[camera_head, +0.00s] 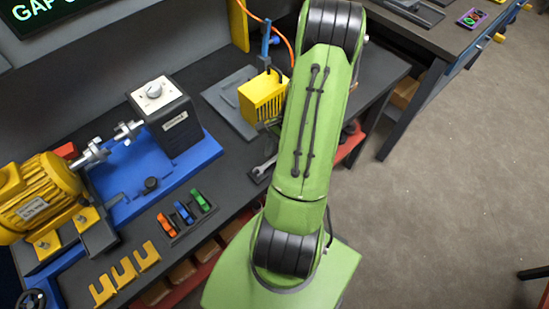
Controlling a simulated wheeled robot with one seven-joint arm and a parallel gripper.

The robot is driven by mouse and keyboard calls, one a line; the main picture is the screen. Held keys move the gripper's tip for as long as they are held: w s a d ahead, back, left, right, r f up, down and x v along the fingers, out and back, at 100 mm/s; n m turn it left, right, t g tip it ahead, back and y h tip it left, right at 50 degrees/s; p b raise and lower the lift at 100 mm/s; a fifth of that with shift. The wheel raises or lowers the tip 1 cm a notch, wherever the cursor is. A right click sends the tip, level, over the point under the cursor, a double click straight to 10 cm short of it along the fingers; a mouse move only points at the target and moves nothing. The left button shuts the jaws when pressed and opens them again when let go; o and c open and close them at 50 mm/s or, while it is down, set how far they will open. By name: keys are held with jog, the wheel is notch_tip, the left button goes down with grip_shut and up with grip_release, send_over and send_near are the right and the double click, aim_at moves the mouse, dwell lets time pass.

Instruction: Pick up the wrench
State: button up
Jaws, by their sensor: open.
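A grey metal wrench (262,168) lies on the dark workbench, close to the left side of my green arm. Its open jaw end shows, and the rest runs toward my arm, which covers part of that area. My gripper cannot be made out; my arm's links block the view beyond them. I cannot see how far it is from the wrench.
A yellow finned block (262,96) stands behind the wrench near a grey plate (226,108). A yellow motor (38,197) and black unit (168,120) sit on a blue base at left. Colored clips (183,212) and yellow shims (126,272) lie in front.

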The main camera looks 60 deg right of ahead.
jog(key=shift+c, duration=0.2)
grip_shut()
dwell(0.3)
